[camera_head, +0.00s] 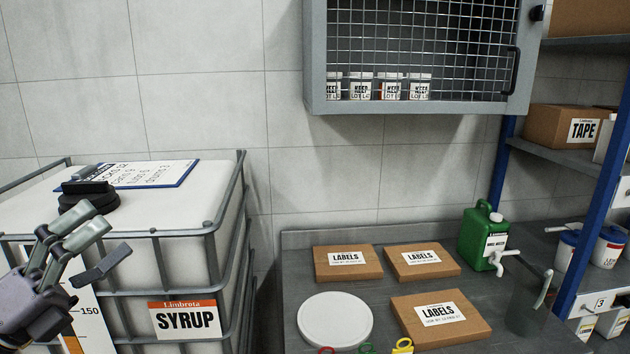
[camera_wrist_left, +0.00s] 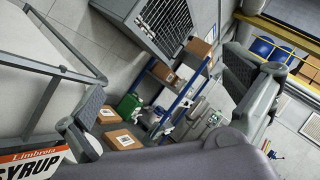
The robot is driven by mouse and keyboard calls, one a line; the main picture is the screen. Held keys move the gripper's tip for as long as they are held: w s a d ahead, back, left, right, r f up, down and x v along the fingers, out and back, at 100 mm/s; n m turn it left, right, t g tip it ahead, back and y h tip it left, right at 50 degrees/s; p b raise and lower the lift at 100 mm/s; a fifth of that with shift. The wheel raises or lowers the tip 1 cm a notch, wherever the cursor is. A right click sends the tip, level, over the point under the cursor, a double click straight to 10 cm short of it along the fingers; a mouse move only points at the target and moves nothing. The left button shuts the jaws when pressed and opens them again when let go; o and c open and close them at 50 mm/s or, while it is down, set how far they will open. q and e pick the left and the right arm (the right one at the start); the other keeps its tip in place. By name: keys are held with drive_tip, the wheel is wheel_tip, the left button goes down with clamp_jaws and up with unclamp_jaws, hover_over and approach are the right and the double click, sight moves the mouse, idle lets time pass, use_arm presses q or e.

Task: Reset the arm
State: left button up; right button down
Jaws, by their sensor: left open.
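My left gripper (camera_head: 92,250) is at the left of the head view, in front of the caged white syrup tank (camera_head: 225,225). Its fingers are spread apart with nothing between them. In the left wrist view the two fingers of the left gripper (camera_wrist_left: 165,105) are wide apart, with the shelf and bench seen in the gap behind them. The tank's black cap (camera_head: 88,197) and a clipboard (camera_head: 150,173) are on top of the tank, just beyond the fingers.
A grey bench (camera_head: 300,283) holds several labels boxes (camera_head: 347,262), a round white lid (camera_head: 335,320) and a green jug (camera_head: 482,238). A mesh-door cabinet (camera_head: 318,60) hangs above. A blue-post shelf (camera_head: 500,175) stands at the right. Tank cage bars (camera_head: 240,190) are close to the gripper.

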use_arm(q)
drive_tip(key=w+a+f+n+t+y, duration=0.1)
drive_tip(key=a+f+n+y, duration=0.4)
drive_tip(key=f+n+y, duration=0.7)
drive_tip(key=a+f+n+t+y, duration=0.1)
drive_tip(key=a+f+n+y, duration=0.6)
drive_tip(key=n, duration=0.8)
drive_tip(key=s+d+f+n+g, duration=0.2)
drive_tip(key=f+g, duration=0.1)
drive_tip(key=f, duration=0.3)
drive_tip(key=s+d+f+n+g, duration=0.1)
drive_tip(key=f+n+g, duration=0.15)
drive_tip(key=f, duration=0.25)
drive_tip(key=s+d+f+g+h, duration=0.5)
drive_tip(key=s+d+f+g, duration=0.6)
drive_tip(key=s+d+f, duration=0.55)
wheel_tip(320, 180, down, 26)
drive_tip(key=s+a, duration=0.2)
drive_tip(key=s+a+f+g, duration=0.2)
drive_tip(key=s+a+f, duration=0.1)
drive_tip(key=s+f, duration=1.4)
drive_tip(key=shift+s+y, duration=0.2)
drive_tip(key=shift+y, duration=0.1)
